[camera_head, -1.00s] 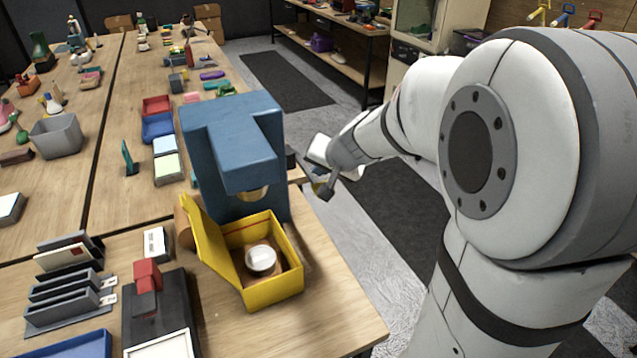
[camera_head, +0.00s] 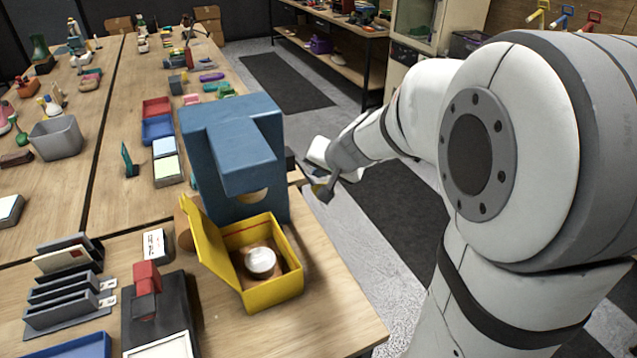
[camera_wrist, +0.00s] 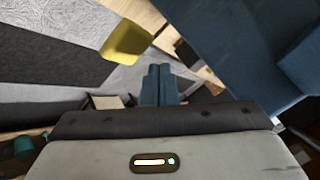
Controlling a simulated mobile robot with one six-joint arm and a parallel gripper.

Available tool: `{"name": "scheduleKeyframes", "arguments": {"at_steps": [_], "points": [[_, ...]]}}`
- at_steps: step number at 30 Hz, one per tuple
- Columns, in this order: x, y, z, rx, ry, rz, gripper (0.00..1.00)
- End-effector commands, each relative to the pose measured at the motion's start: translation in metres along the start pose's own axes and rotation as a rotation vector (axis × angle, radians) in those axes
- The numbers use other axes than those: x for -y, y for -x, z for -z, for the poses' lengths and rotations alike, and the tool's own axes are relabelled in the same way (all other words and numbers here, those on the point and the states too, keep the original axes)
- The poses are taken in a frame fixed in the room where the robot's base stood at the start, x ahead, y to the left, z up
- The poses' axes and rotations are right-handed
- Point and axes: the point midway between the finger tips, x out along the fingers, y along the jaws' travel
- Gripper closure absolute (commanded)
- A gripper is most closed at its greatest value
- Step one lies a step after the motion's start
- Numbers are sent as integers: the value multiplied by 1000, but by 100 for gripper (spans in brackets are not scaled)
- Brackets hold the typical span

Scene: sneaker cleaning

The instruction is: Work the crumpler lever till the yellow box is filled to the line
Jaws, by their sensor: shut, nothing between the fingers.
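The blue crumpler (camera_head: 235,140) stands on the near table. The open yellow box (camera_head: 274,292) sits in front of it, lid tilted left. A red line runs along its inner far wall. A round white object lies low inside on brown material, below that line. My gripper (camera_head: 325,193) is right of the crumpler, past the table edge; its shut, empty fingers (camera_wrist: 157,84) show in the wrist view. A yellow piece (camera_wrist: 127,42), perhaps the lever's end, is apart from the fingertips in the wrist view. The rest of the lever is not clearly visible.
A black stand with a red block (camera_head: 147,277), a grey rack (camera_head: 70,290) and a small white card box (camera_head: 156,244) stand left of the yellow box. Red and blue trays (camera_head: 158,128) lie farther back. The floor right of the table is open.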

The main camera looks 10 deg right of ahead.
Motion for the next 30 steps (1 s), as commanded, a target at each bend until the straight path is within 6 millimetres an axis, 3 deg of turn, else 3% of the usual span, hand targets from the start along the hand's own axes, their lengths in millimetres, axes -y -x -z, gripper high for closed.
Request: {"name": "scheduleKeyframes", "arguments": {"at_steps": [30], "points": [[-4, -7, -5, 0, 1, 1, 100]]}}
